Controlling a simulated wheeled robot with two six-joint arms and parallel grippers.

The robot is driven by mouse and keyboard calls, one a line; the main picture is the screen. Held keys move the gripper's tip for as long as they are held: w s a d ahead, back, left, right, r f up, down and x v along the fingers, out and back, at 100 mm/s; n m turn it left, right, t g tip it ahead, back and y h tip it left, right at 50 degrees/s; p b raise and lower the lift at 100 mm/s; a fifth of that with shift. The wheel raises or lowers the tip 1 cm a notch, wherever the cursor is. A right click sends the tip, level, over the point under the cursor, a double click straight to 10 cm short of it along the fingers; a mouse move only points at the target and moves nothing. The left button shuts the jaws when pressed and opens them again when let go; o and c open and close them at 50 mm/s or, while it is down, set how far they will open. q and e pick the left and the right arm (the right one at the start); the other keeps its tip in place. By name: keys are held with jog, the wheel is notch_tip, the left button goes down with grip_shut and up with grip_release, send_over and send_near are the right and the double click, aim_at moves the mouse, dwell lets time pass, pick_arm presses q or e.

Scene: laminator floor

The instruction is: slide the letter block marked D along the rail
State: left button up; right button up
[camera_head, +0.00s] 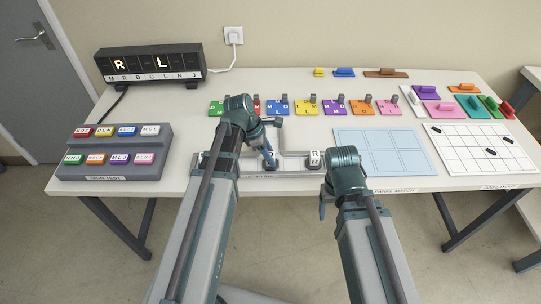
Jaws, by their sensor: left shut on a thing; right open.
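The rail (292,172) runs along the front middle of the table, partly hidden behind my arms. A white letter block (271,162) stands on it, its letter too small and covered to read. My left gripper (268,147) reaches down to this block from above and is shut on it. Another white block, seemingly marked R (315,157), stands further right on the rail. I cannot make out which block is marked D. My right gripper (322,206) is open and empty, pointing down in front of the table's front edge, right of the rail's middle.
A black display (150,62) shows R and L at the back left. A grey button box (115,152) stands front left. Several coloured letter plates (306,108) line up behind the rail. A blue panel mat (382,150) and white grid (470,150) lie right.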

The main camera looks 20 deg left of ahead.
pick_arm(q)
grip_shut()
jog(key=shift+w, duration=0.1)
jog(key=shift+w+a, duration=0.4)
jog(key=shift+w, duration=0.9)
jog(key=shift+w+a, duration=0.35)
jog(key=shift+w, duration=0.95)
jog(key=shift+w+a, duration=0.4)
jog(key=shift+w, duration=0.9)
pick_arm(e)
jog(key=shift+w+d, duration=0.7)
pick_arm(q)
jog(key=o, duration=0.9)
grip_release()
jog(key=shift+r, duration=0.1)
pick_arm(e)
jog(key=shift+r, duration=0.1)
